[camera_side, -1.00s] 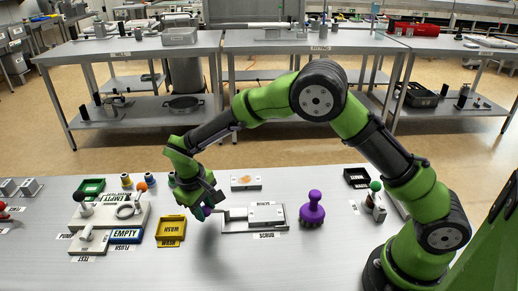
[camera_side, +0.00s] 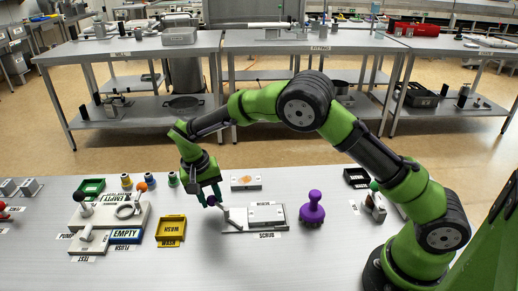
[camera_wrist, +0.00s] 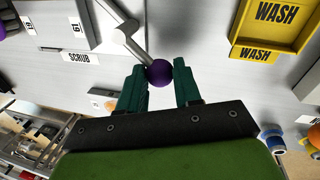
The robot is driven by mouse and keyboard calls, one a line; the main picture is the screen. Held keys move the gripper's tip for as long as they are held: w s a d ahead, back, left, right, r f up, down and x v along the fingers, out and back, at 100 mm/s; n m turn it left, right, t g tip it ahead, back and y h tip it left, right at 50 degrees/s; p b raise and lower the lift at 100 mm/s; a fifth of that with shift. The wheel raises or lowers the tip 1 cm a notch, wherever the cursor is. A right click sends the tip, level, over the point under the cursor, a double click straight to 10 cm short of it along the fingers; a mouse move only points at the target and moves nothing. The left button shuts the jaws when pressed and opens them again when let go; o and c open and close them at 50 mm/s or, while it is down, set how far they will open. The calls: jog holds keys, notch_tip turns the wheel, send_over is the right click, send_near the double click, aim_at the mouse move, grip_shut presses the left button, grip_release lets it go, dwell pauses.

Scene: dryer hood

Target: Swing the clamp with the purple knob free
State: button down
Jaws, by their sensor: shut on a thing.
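The purple knob (camera_wrist: 160,73) is a small ball at the end of a grey clamp arm (camera_wrist: 124,30). My gripper (camera_wrist: 160,86) is shut on the knob, with a dark green finger on each side of it. In the side view the knob (camera_side: 211,200) shows just under my gripper (camera_side: 209,198), at the left end of the SCRUB plate (camera_side: 232,229). The clamp arm slants there from the knob down to the plate's left end. A grey block (camera_side: 266,213) lies on the plate.
A larger purple knobbed tool (camera_side: 312,208) stands to the right. The table in front is clear.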

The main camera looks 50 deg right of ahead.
jog(key=d+m, duration=0.1)
jog(key=m, duration=0.1)
jog(key=d+m, duration=0.1)
jog(key=m, duration=0.1)
jog(key=shift+s+d+m+g+y, duration=0.1)
jog(key=shift+s+m+g+y, duration=0.05)
jog(key=shift+m+g+y, duration=0.15)
jog(key=shift+s+d+m+y, duration=0.25)
jog(key=shift+d+m, duration=0.25)
jog(key=shift+m, duration=0.65)
jog(key=shift+s+d+m+y, duration=0.15)
jog(key=shift+s+d+m, duration=0.3)
jog(key=shift+m, duration=0.7)
jog(key=shift+d, duration=0.1)
jog(key=c, duration=0.8)
grip_release()
jog(key=shift+w, duration=0.1)
jog(key=w+r, duration=0.1)
jog(key=r, duration=0.4)
jog(key=w+r, duration=0.1)
jog(key=r, duration=0.5)
jog(key=w+r, duration=0.1)
jog(key=r, duration=0.4)
jog(key=shift+a+r, duration=0.3)
jog(key=shift+w, duration=0.15)
